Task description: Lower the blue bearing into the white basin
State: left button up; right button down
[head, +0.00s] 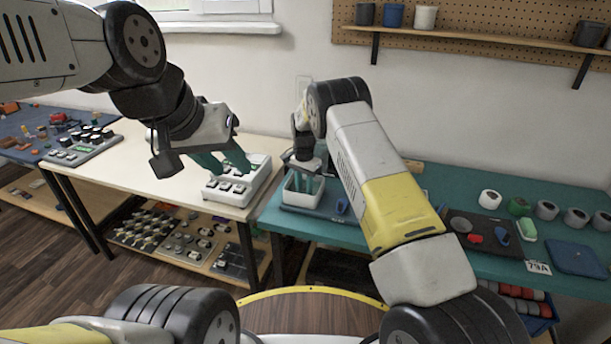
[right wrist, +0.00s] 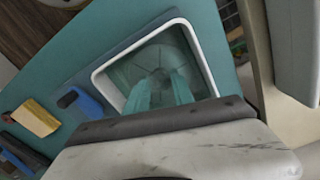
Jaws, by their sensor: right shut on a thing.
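The white basin (head: 318,200) is a square white tub on the teal bench; it fills the middle of the right wrist view (right wrist: 207,68). My right gripper (head: 302,184) points down into it, its teal fingers inside the rim, as the right wrist view also shows (right wrist: 160,88). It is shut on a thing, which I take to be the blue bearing. I cannot make out its blue colour; the fingers and the basin's murky inside hide it. My left gripper (head: 226,163) is open and empty above a white rack on the cream table.
A blue object (right wrist: 86,100) lies beside the basin, and a yellow-and-tan block (right wrist: 36,117) lies farther left. Rolls, a green piece and a blue pad (head: 576,259) stand on the bench at the right.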

jog(key=c, duration=1)
grip_release()
jog(key=shift+r, duration=0.1)
